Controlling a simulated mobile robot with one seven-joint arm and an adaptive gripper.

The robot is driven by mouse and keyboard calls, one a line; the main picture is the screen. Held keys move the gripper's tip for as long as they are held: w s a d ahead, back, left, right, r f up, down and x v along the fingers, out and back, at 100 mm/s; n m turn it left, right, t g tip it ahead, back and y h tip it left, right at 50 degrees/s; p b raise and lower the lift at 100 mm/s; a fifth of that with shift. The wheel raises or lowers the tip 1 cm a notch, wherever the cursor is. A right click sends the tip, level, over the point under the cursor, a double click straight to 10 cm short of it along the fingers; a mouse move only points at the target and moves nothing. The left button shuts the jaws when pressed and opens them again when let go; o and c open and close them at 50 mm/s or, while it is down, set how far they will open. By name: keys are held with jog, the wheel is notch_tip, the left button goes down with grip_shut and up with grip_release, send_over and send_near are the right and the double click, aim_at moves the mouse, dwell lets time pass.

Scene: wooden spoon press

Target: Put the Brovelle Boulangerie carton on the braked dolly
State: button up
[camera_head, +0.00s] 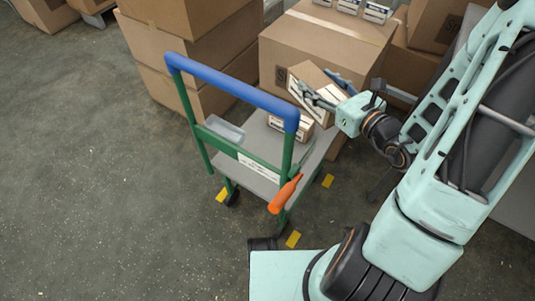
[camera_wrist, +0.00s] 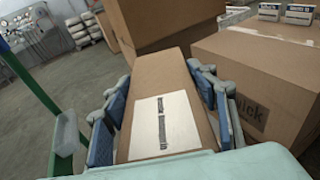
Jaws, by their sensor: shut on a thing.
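My gripper (camera_head: 328,90) is shut on a small brown carton (camera_head: 304,82) with a white label. In the wrist view the carton (camera_wrist: 165,75) sits between the two blue finger pads, its label facing the camera; the print is too blurred to read. The carton is tilted and held above the right part of the dolly. The dolly (camera_head: 250,149) has a grey deck, green posts and a blue handle bar. Another small labelled carton (camera_head: 290,127) rests on the deck, just below the held one. I cannot tell whether the two touch.
A large carton (camera_head: 315,45) stands behind the dolly, with small boxes on top. Stacked cartons (camera_head: 195,30) stand at the back left. A clear tray (camera_head: 224,128) and an orange handle (camera_head: 285,194) are on the dolly. Yellow marks surround it. The floor at left is clear.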

jog(key=s+a+f+n+g+y+p, duration=0.1)
jog(key=s+f+n+g+y+p, duration=0.1)
jog(key=f, duration=0.6)
jog(key=s+f+n+g+y+p, duration=0.2)
jog(key=s+f+n+y+p, duration=0.1)
jog(key=s+f, duration=0.2)
notch_tip(320, 180, down, 3)
jog(key=shift+a+r+g, duration=0.15)
jog(key=shift+a+g, duration=0.15)
jog(key=shift+a, duration=0.1)
jog(key=w+a+f, duration=0.1)
jog(key=w+a, duration=0.1)
jog(key=w+a+f+b, duration=0.1)
jog(key=a, duration=0.1)
jog(key=w+a+f, duration=0.2)
jog(key=shift+w+f+b, duration=0.1)
jog(key=shift+w+b, duration=0.2)
jog(key=shift+b, duration=0.1)
jog(key=shift+c, duration=0.2)
jog(key=shift+w+a+f+b, duration=0.5)
jog(key=shift+w+a+f, duration=0.2)
jog(key=shift+f, duration=0.8)
jog(key=shift+w+a+f+b, duration=0.45)
jog(key=shift+w+a+f, duration=0.2)
jog(key=shift+f, duration=0.8)
jog(key=shift+w+a+f+b, duration=0.5)
jog(key=shift+w+a+f, duration=0.15)
jog(key=shift+f, duration=0.85)
jog(key=shift+f, duration=0.1)
